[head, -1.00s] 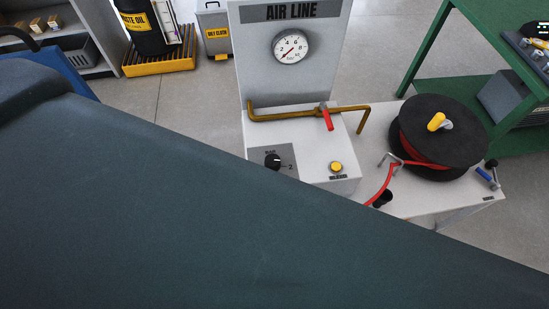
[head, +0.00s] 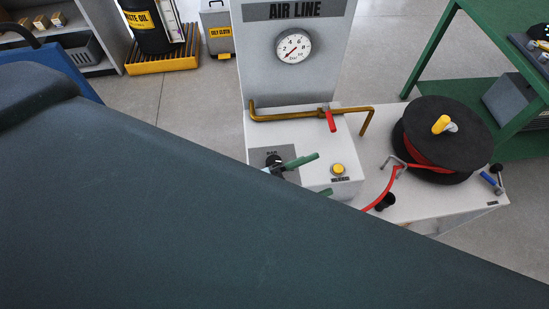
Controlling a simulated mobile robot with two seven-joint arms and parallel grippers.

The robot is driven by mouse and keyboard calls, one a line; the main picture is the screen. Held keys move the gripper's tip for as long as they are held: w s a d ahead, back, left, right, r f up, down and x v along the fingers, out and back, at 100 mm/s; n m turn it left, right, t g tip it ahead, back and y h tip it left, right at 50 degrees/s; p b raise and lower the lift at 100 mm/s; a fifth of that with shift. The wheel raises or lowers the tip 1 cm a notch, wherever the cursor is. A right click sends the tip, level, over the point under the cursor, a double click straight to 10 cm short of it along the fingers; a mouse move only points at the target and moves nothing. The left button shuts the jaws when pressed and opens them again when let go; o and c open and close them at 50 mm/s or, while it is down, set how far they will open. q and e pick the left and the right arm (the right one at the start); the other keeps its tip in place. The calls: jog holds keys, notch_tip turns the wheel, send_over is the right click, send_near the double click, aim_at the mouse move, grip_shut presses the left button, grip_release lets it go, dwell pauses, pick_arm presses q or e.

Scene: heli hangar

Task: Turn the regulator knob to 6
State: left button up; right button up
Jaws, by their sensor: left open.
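The black regulator knob (head: 273,159) is on a grey plate marked BAR on top of the white air line box, partly covered by my gripper. The round white gauge (head: 293,46) is on the panel above it, its red needle pointing to the lower left. My left gripper (head: 325,173) is open, with two green fingers just right of and below the knob. The upper finger overlaps the plate beside the knob; I cannot tell if it touches. My own arm hides the gripper's body and most of the lower finger. My right gripper is not in view.
A brass pipe with a red lever (head: 331,121) runs behind the knob. A black hose reel (head: 444,136) with red hose stands further right, near a green table frame (head: 424,60).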

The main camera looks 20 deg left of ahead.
pick_arm(q)
jog(key=s+d+r+m+g+h, duration=0.1)
jog(key=d+r+m+g+h, duration=0.2)
jog(key=d+m+g+h, duration=0.35)
jog(key=m+g+y+b, duration=0.1)
jog(key=m+g+y, duration=0.7)
jog(key=m+y, duration=1.05)
send_over(274, 161)
notch_tip(274, 161, down, 8)
jog(key=n+y, duration=0.2)
jog(key=shift+a+f+n, duration=0.1)
jog(key=shift+f+n, duration=0.15)
jog(key=shift+n, duration=0.15)
notch_tip(274, 161, down, 6)
jog(key=shift+f+b, duration=0.15)
jog(key=shift+b, duration=0.3)
jog(key=shift+f, duration=0.8)
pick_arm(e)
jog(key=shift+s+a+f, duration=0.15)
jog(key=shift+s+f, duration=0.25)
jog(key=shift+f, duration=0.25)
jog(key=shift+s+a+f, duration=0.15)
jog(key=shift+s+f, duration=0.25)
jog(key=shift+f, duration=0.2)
pick_arm(q)
jog(key=c, duration=1)
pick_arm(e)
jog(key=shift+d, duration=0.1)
